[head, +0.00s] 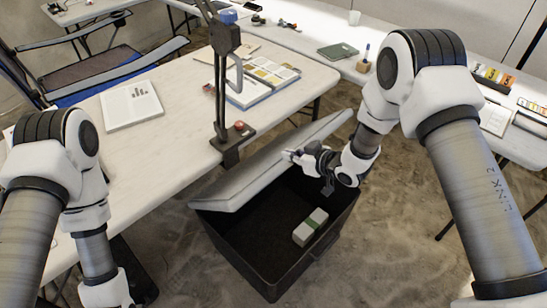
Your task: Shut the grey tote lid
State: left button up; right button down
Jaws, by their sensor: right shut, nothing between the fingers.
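The grey tote lid (250,170) is hinged up at a slant along the far left side of the tote. The dark tote (283,281) stands on the sandy floor with its opening showing. A pale box with a green band (310,227) lies inside it. My right gripper (292,155) is shut and empty at the lid's right edge, over the tote; whether it touches the lid is hard to tell. My left arm is at the left, and its gripper is outside the picture.
A second table (330,45) runs along the back right. Bare floor lies right of the tote.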

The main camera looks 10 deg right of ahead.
send_over(279, 167)
jog(key=w+a, duration=0.2)
jog(key=w, duration=0.1)
jog(key=f, duration=0.3)
jog(key=f+p, duration=0.1)
jog(key=shift+s+a+f, duration=0.15)
jog(key=shift+s+f, duration=0.05)
jog(key=shift+s, duration=0.05)
jog(key=shift+s+d+f+p, duration=0.4)
jog(key=shift+s+d+f, duration=0.4)
jog(key=shift+s+f, duration=0.2)
jog(key=shift+s+d+f, duration=0.25)
jog(key=shift+d+f, duration=0.05)
jog(key=shift+f, duration=0.05)
jog(key=shift+a, duration=0.1)
jog(key=shift+f, duration=0.1)
